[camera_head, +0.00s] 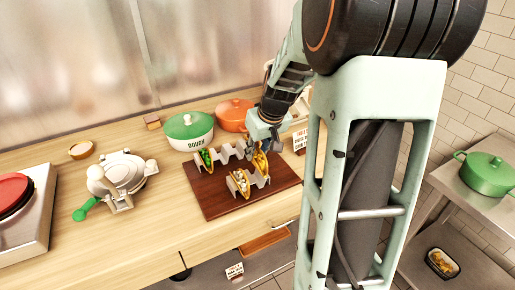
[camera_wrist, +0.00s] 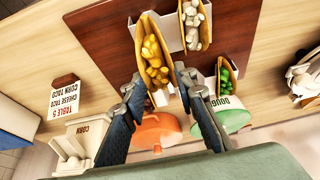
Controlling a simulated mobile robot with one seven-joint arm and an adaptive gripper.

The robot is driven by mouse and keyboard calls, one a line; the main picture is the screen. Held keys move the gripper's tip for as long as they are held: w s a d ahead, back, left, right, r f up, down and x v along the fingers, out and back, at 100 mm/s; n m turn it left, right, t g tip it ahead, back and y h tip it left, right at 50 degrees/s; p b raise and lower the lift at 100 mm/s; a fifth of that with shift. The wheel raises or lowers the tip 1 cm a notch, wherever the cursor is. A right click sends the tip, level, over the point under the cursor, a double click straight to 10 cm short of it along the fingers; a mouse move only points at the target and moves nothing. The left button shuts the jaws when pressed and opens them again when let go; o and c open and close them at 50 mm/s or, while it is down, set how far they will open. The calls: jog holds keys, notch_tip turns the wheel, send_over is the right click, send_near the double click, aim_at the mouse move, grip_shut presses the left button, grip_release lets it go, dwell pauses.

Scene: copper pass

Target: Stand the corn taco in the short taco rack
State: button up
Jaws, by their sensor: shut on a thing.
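The corn taco (camera_wrist: 154,58), a yellow shell with corn filling, is between the fingers of my gripper (camera_wrist: 162,86), which is shut on it. In the head view, the corn taco (camera_head: 260,161) is at the right of the racks, below my gripper (camera_head: 262,146). A front white rack (camera_head: 257,181), seemingly the short one, holds a taco with white filling (camera_head: 240,179) at its left end. A back rack (camera_head: 221,156) holds a taco with green filling (camera_head: 206,158). The corn taco overlaps rack parts; I cannot tell whether it touches them.
The racks stand on a dark red board (camera_head: 216,200). Behind are a green-lidded dough pot (camera_head: 189,131) and an orange pot (camera_head: 233,114). An order sign (camera_wrist: 68,98) stands beside the board. A press (camera_head: 123,178) is at the left. The board's front right is bare.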

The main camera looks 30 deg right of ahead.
jog(key=shift+f+b, duration=2.3)
jog(key=shift+f, duration=0.6)
jog(key=o, duration=1.2)
jog(key=shift+o, duration=0.2)
jog(key=v, duration=1.2)
jog(key=shift+r, duration=0.1)
